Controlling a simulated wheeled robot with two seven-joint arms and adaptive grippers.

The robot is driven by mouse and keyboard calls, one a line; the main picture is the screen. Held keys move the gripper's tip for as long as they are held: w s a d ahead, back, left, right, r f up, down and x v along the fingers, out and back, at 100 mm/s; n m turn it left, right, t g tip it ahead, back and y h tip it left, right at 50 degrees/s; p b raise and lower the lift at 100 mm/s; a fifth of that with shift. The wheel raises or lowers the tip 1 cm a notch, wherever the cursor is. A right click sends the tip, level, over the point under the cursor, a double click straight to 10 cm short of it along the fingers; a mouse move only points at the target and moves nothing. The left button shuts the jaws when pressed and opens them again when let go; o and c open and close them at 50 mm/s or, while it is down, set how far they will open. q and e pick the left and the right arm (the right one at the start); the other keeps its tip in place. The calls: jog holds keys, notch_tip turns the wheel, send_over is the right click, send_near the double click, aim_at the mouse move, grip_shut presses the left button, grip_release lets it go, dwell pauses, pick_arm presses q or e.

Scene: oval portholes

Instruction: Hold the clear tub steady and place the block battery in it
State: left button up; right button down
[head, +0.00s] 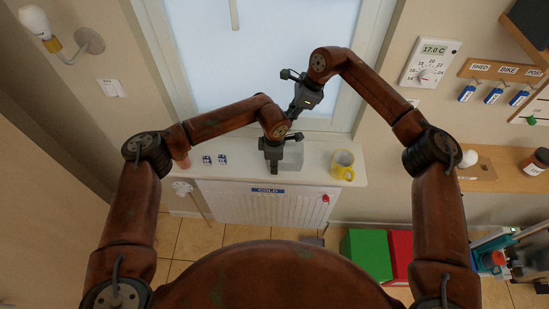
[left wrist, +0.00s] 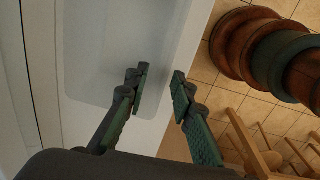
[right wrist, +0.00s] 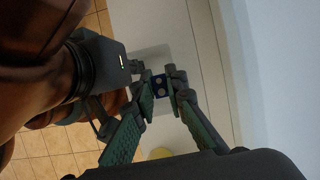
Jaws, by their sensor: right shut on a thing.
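The clear tub (head: 291,158) stands on the white windowsill, and its pale rim and floor fill much of the left wrist view (left wrist: 105,60). My left gripper (head: 272,168) is at its near left part. In the left wrist view the fingers (left wrist: 160,82) are apart, with the tub's edge between them; I cannot tell whether they touch it. My right gripper (head: 293,112) is above the back of the tub, shut on the block battery (right wrist: 159,84). The battery is blue with two round terminals showing between the fingertips. In the head view it is hidden.
A yellow mug (head: 342,164) stands right of the tub. The window is behind the sill; a radiator (head: 262,205) is below. Green and red boxes (head: 367,250) stand on the floor.

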pick_arm(q)
jog(key=shift+f, duration=0.8)
jog(key=shift+c, duration=0.3)
grip_shut()
